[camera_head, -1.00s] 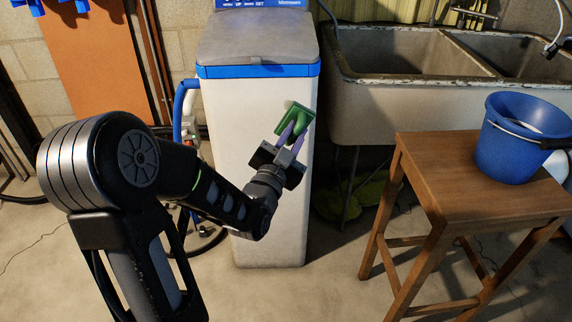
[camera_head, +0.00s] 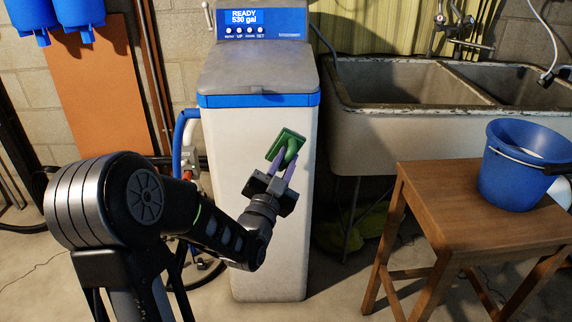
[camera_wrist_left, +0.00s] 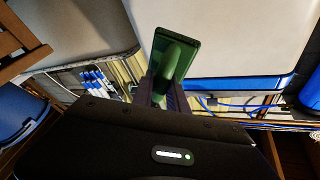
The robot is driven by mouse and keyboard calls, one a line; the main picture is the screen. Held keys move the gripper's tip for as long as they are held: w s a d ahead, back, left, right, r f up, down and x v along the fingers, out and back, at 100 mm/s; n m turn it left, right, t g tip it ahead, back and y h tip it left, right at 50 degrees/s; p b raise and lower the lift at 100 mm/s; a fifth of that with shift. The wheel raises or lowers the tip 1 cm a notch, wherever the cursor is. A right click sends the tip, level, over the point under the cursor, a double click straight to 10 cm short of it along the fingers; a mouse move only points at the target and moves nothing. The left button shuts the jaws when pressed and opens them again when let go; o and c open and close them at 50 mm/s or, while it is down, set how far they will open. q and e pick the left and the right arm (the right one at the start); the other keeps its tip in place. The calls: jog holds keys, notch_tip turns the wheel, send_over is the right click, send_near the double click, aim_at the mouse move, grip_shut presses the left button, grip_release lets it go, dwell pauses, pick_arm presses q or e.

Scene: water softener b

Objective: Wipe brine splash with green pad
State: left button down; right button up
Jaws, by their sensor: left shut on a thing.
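The green pad (camera_head: 286,146) has a flat square plate and a raised handle. My left gripper (camera_head: 283,172) is shut on its handle and holds it at the upper front of the white softener cabinet (camera_head: 235,200). I cannot tell whether the plate touches the cabinet. In the left wrist view the pad (camera_wrist_left: 174,60) sits between the purple fingers (camera_wrist_left: 160,92), with the cabinet's white face (camera_wrist_left: 230,40) behind it. No brine splash shows clearly on the cabinet front; the pad and gripper cover part of it. My right gripper is not in view.
A wooden stool (camera_head: 425,185) with a blue bucket (camera_head: 515,175) stands at the right. A concrete double sink (camera_head: 390,115) is behind it. A blue hose (camera_head: 180,135) runs along the cabinet's left side. The cabinet's grey lid (camera_head: 258,70) is closed.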

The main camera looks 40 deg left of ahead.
aim_at(299, 152)
pick_arm(q)
jog(key=shift+w+a, duration=1.05)
jog(key=shift+w, duration=0.25)
jog(key=shift+w+a+b, duration=0.35)
jog(key=shift+w+a, duration=0.2)
jog(key=shift+w, duration=0.25)
jog(key=shift+w+d+b, duration=0.45)
jog(key=shift+w+d, duration=0.05)
jog(key=shift+d, duration=0.3)
jog(key=shift+w+d+b, duration=0.3)
jog(key=shift+w+d, duration=0.35)
jog(key=shift+d, duration=0.2)
jog(key=shift+a+b, duration=0.1)
jog(key=shift+b, duration=0.3)
jog(key=shift+r, duration=0.1)
